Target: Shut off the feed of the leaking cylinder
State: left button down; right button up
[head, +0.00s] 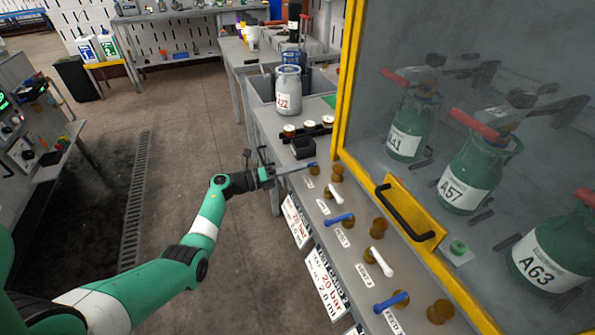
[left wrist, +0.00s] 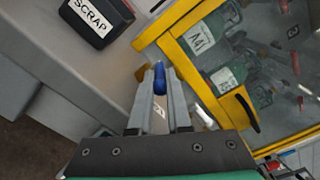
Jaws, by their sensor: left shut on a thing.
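My left gripper (head: 277,172) is at the far end of the row of feed valves. It is shut on a blue valve lever (head: 300,168); in the left wrist view the lever (left wrist: 160,78) lies between its fingers. Nearer along the bench are a white lever (head: 333,190), a blue lever (head: 340,219), another white lever (head: 380,261) and another blue lever (head: 391,301), with small labels. Behind the cabinet glass stand green cylinders A41 (head: 405,142), A57 (head: 462,190) and A63 (head: 548,262). I cannot tell a leak. My right gripper is not in view.
The yellow-framed cabinet door has a black handle (head: 408,215) overhanging the bench. A black scrap bin (head: 303,148) sits just beyond the gripper, with a grey cylinder A22 (head: 289,95) farther back. The floor left of the bench is clear.

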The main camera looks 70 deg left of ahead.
pick_arm(q)
jog(key=c, duration=0.9)
grip_release()
jog(key=shift+o, duration=0.2)
jog(key=shift+s, duration=0.2)
jog(key=s+p, duration=0.4)
jog(key=s, duration=0.7)
jog(key=shift+a, duration=0.35)
jog(key=shift+s, duration=0.1)
